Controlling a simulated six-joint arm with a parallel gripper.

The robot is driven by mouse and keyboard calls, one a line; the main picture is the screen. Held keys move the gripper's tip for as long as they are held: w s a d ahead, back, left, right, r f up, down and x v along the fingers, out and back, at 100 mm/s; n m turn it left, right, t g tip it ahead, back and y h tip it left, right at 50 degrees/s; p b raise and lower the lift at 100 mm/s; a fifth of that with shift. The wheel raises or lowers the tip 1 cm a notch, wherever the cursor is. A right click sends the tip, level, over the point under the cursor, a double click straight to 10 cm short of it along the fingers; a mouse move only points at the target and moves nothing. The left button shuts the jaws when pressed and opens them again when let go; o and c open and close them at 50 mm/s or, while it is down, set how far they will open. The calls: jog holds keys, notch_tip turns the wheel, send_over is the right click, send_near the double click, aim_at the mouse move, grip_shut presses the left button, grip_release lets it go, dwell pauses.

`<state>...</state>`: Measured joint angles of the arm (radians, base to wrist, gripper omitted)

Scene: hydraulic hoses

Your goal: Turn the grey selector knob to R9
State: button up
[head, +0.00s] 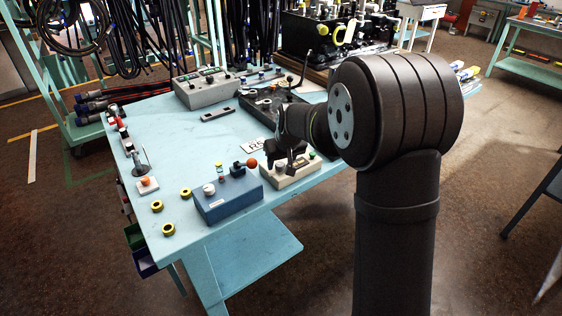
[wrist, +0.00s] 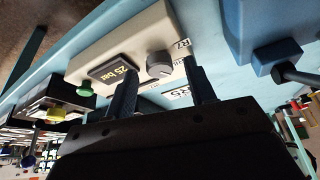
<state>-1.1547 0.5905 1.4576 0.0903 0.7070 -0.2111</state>
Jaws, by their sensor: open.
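The grey selector knob (wrist: 160,64) sits on a beige control box (wrist: 112,42) in the wrist view, beside a dark display (wrist: 112,72) with yellow characters. White labels lie around the knob, one reading R7 (wrist: 182,45) and one that looks like R5 (wrist: 178,94); I cannot read an R9 or the knob's pointer. My gripper (wrist: 160,70) is open, its two dark fingers apart on either side of the knob in the picture; contact cannot be told. In the head view my gripper (head: 287,160) is over the beige box (head: 291,178), largely hiding its top.
A blue box (head: 228,200) with an orange-tipped lever stands left of the beige box on the light blue table (head: 190,140). A black tray (head: 268,108) and a grey control box (head: 206,92) stand behind. Yellow rings (head: 157,206) lie at the left; the table's middle is fairly clear.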

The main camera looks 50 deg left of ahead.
jog(key=shift+a+f, duration=0.1)
jog(key=shift+f, duration=0.05)
jog(key=shift+c, duration=0.4)
jog(key=c, duration=0.9)
jog(key=shift+m, duration=0.4)
jog(key=shift+s+a+m+t+h, duration=0.1)
jog(key=shift+m+t+h, duration=0.3)
jog(key=shift+m, duration=0.8)
jog(key=shift+s+m+t+h, duration=0.1)
jog(key=shift+m+t, duration=0.5)
jog(key=shift+m, duration=0.6)
jog(key=o, duration=1)
